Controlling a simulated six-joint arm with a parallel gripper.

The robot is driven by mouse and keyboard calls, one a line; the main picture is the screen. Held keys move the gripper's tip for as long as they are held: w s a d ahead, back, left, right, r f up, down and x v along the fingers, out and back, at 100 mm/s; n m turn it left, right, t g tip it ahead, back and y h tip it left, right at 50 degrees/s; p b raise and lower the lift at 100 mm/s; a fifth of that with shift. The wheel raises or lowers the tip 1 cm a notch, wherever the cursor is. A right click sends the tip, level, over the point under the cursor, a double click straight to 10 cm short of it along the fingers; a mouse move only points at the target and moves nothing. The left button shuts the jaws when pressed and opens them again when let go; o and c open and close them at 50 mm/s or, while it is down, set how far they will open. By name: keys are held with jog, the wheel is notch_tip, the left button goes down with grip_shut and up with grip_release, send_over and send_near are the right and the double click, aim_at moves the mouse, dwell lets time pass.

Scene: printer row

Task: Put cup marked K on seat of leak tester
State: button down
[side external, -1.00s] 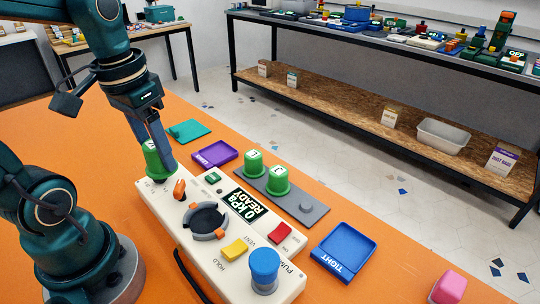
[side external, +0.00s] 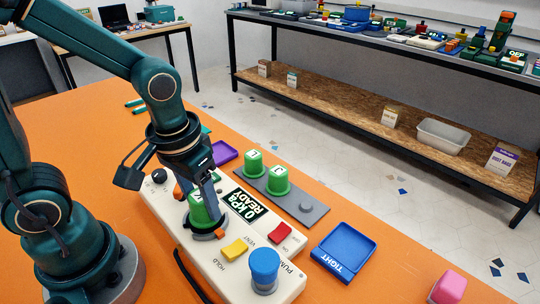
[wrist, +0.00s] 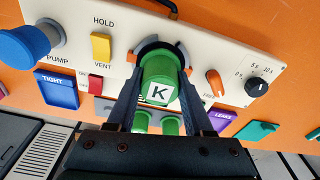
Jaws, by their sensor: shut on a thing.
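The green cup marked K (wrist: 160,92) is between the fingers of my gripper (side external: 205,190), which is shut on it. In the side view the cup (side external: 202,213) looks upright at the leak tester's round dark seat (side external: 204,236), covering most of it. In the wrist view the seat's rim (wrist: 147,43) shows behind the cup. I cannot tell whether the cup's base touches the seat or is just above it. The cream leak tester (side external: 225,262) has a screen reading "0 kPa READY" (side external: 243,205).
Two other green cups (side external: 278,180) stand on a grey strip (side external: 306,216) behind the tester. A blue TIGHT tray (side external: 345,250) and a purple LEAKS tray (side external: 222,153) lie nearby. Yellow (side external: 235,249) and red (side external: 280,232) buttons and a blue pump knob (side external: 264,264) rise beside the seat.

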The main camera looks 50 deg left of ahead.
jog(key=shift+f, duration=0.55)
jog(key=shift+f, duration=0.15)
jog(key=shift+c, duration=1.4)
grip_release()
